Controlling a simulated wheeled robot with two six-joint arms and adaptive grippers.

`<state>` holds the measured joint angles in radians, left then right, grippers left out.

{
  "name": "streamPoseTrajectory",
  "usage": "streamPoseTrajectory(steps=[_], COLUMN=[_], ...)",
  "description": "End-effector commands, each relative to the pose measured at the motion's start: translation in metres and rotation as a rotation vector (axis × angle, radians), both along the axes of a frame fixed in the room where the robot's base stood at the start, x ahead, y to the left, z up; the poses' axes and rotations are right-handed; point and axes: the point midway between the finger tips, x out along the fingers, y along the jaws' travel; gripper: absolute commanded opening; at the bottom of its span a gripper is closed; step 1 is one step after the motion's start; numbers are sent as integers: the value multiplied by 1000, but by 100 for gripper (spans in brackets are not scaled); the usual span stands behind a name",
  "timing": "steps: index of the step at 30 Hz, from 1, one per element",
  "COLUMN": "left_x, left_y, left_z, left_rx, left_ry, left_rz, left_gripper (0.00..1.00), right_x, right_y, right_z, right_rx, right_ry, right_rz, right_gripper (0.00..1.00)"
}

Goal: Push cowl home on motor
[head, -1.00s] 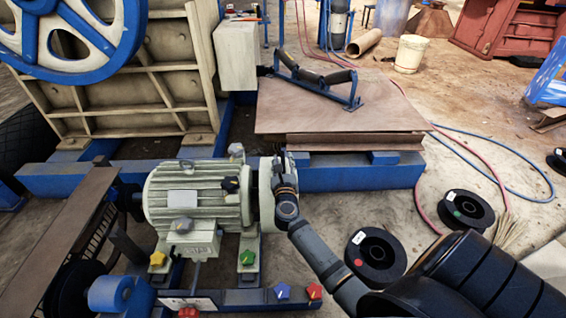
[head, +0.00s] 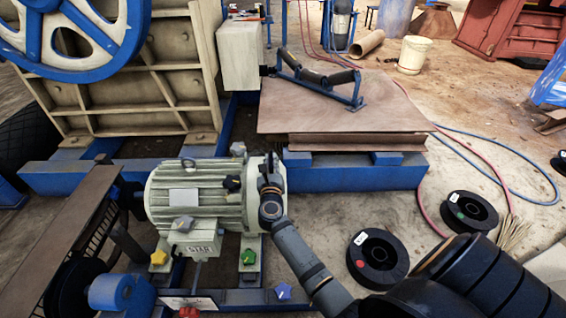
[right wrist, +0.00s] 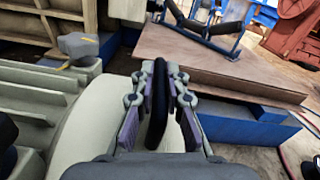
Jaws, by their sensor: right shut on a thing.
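The pale ribbed motor (head: 195,195) sits left of centre in the head view. The cream cowl (head: 252,205) is at its right end, close against the motor body with no clear gap showing. My right gripper (head: 270,168) is at the cowl's outer side. In the right wrist view its fingers (right wrist: 159,75) are shut on a dark upright piece (right wrist: 158,105), seemingly a grip on the cowl, whose pale curved surface (right wrist: 92,130) lies beside it. The fingers hide part of the cowl in the head view. My left gripper is not in view.
A blue frame rail (head: 350,180) and a brown plate (head: 340,110) with a roller bracket (head: 318,78) lie behind. Coloured star knobs, such as a green one (head: 248,257), sit around the motor base. Black spools (head: 376,257) are on the floor at right.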

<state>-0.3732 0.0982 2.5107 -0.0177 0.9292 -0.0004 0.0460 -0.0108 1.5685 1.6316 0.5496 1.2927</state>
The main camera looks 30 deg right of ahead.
Motion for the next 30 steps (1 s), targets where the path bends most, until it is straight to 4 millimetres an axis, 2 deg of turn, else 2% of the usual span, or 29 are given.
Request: streamPoseTrajectory(steps=[4, 12, 13, 18, 26, 30], left_x=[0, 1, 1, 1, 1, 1], left_y=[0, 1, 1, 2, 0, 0], left_z=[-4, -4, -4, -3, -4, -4], left_rx=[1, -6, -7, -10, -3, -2], left_ry=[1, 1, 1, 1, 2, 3], left_rz=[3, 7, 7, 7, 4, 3], left_gripper=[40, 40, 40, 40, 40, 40], right_x=[8, 9, 9, 9, 9, 9], right_y=[14, 16, 16, 15, 15, 14], right_z=[-1, 0, 0, 0, 0, 14], right_rx=[0, 1, 1, 0, -1, 1], right_ry=[2, 1, 1, 1, 1, -4], right_rz=[2, 6, 7, 5, 2, 2], right_gripper=[0, 0, 14, 36, 36, 36])
